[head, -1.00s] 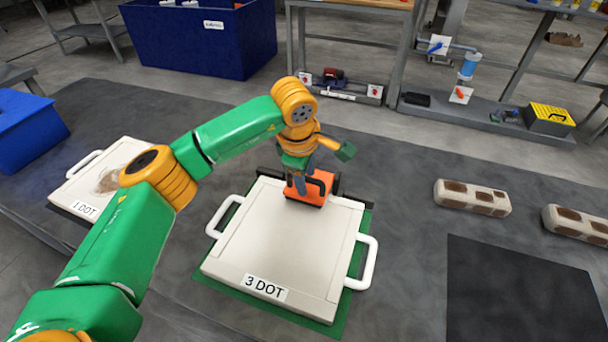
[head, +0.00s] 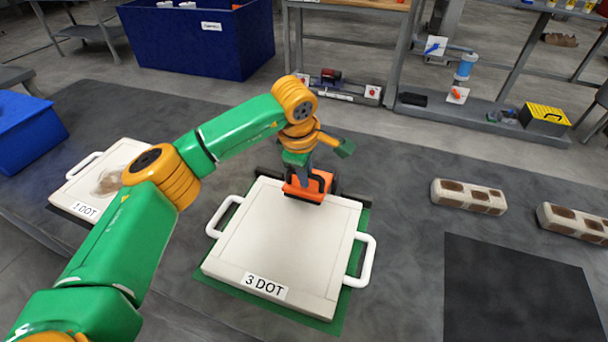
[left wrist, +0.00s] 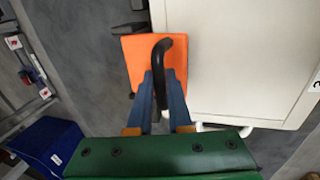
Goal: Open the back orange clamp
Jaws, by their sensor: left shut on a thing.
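The back orange clamp (head: 318,187) sits at the back edge of the white press plate (head: 285,240) labelled "3 DOT". In the left wrist view the clamp shows as an orange block (left wrist: 138,55) with a curved black handle (left wrist: 164,44). My left gripper (head: 302,184) reaches down over the clamp from behind and above. In the left wrist view its two blue fingers (left wrist: 164,78) are shut on the black handle. The fingers and arm hide part of the clamp in the head view. My right gripper is not in view.
The "3 DOT" plate lies on a green mat (head: 330,322) and has white side handles (head: 361,260). A "1 DOT" plate (head: 85,180) lies at the left. Two spotted bars (head: 468,197) and a dark square (head: 520,290) are at the right. The dark table between them is clear.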

